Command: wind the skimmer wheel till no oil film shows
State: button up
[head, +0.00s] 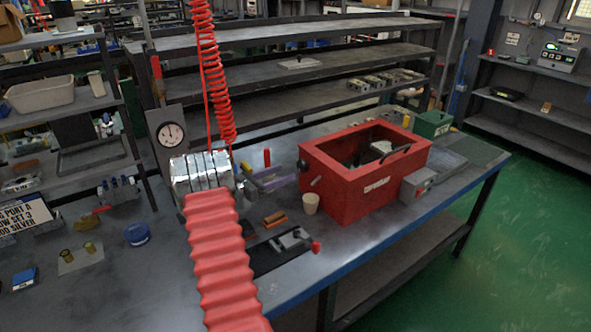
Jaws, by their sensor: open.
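A red open-topped box (365,185) with a white label stands on the bench right of centre. A dark handle shows at its top right, and a small dark round part (304,166) sits on its left end. I cannot tell whether that part is the skimmer wheel. The inside is dark with some grey metal parts; no oil film can be made out. My gripper (202,170), a silver ribbed end beyond my red bellows sleeve, is left of the box and apart from it. It is open; its fingertips are not clearly seen.
A black plate with a red-knobbed clamp (292,240) lies in front. A dial gauge (171,134) stands behind my gripper. A red coiled cable (213,80) hangs above it.

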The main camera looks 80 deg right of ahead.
aim_at(300, 167)
jog(key=x, duration=0.6)
jog(key=shift+s+d, duration=0.2)
jog(key=c, duration=0.9)
jog(key=shift+d, duration=0.1)
jog(key=shift+c, duration=0.6)
jog(key=shift+m, duration=0.4)
